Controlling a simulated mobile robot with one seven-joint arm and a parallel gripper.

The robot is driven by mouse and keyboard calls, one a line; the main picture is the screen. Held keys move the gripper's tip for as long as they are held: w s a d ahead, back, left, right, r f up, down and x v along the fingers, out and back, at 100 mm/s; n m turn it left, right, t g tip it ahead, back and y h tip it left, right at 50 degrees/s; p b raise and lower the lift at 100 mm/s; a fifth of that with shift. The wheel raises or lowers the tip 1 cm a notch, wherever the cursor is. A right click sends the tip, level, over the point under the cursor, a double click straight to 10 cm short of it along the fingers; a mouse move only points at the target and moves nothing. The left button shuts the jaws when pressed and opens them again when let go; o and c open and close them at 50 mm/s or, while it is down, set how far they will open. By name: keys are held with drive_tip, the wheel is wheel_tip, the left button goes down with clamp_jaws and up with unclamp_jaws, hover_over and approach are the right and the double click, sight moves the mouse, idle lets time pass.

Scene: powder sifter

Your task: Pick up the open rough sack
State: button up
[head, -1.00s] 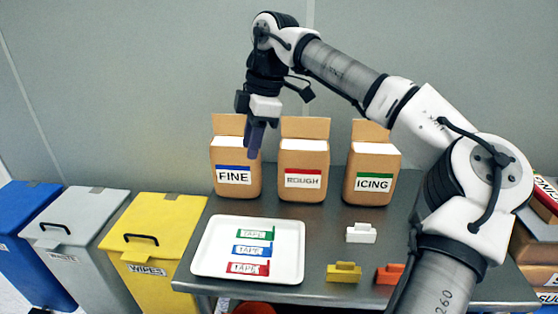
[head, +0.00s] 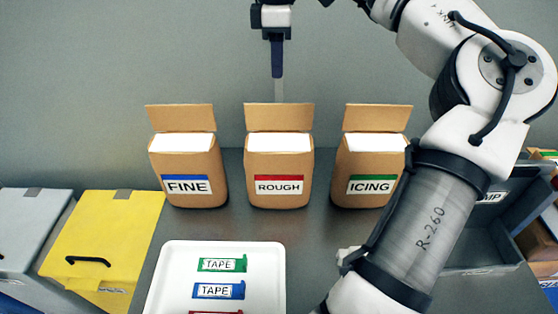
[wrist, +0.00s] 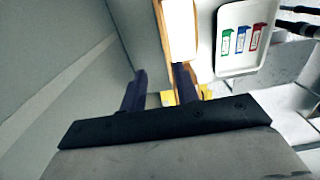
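The open rough sack (head: 279,191) is brown with a red-banded ROUGH label, white contents and a raised back flap. It stands upright between the FINE sack (head: 187,192) and the ICING sack (head: 370,190). My gripper (head: 278,75) is above the rough sack's flap, fingers pointing down. In the wrist view my gripper (wrist: 160,85) has its two fingers apart. A brown-edged sack with a white top (wrist: 179,25) is ahead of the right finger there; its label is hidden. No grasp shows, and the exact gap to the flap is unclear.
A white tray (head: 163,275) with green, blue and red TAPE pieces lies in front on the grey table. A yellow bin (head: 105,230) and a grey bin stand at the left. A dark open bin (head: 480,258) is at the right, partly behind my arm.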

drive_tip(key=p, duration=0.1)
hover_over(279, 130)
wheel_tip(279, 130, down, 8)
drive_tip(key=shift+w+a+f+p, duration=0.1)
drive_tip(key=shift+w+f+p, duration=0.15)
drive_tip(key=shift+f+p, duration=0.3)
wheel_tip(279, 130, down, 4)
drive_tip(key=shift+s+p, duration=0.1)
drive_tip(key=shift+p, duration=0.65)
drive_tip(key=shift+c, duration=0.4)
clamp_jaws()
drive_tip(key=shift+r, duration=0.15)
